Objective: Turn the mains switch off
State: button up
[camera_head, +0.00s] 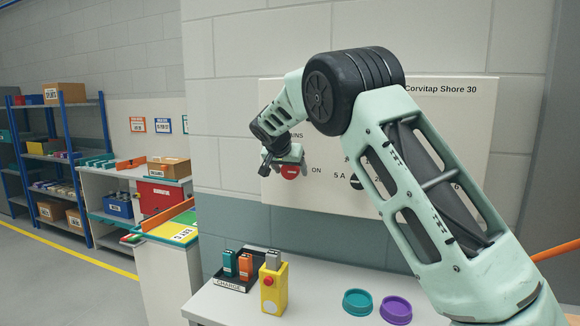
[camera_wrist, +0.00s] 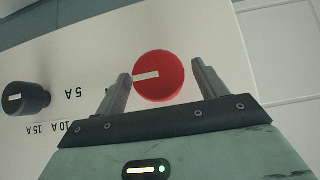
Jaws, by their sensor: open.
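The mains switch is a round red knob (camera_head: 290,172) on a pale wall panel (camera_head: 440,140), with "ON" printed to its right and part of a word ending in "INS" above. In the wrist view, where the lettering is upside down, the red knob (camera_wrist: 160,88) has a white pointer mark aimed left, toward the black dial; that is the ON side. My gripper (camera_wrist: 162,82) is open, with one finger on either side of the knob. I cannot tell whether either finger touches it. In the head view my gripper (camera_head: 283,161) is at the panel and partly covers the knob.
A black dial (camera_wrist: 27,98) marked 5 A, 10 A, 15 A sits beside the switch. Below, a white bench (camera_head: 325,300) bears a charging tray (camera_head: 233,284), a yellow device (camera_head: 274,288), a teal bowl (camera_head: 357,302) and a purple bowl (camera_head: 396,309). Shelving stands far left.

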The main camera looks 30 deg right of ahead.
jog(key=shift+w+d+f, duration=0.1)
jog(key=shift+f, duration=0.05)
jog(key=c, duration=0.9)
jog(key=shift+c, duration=0.2)
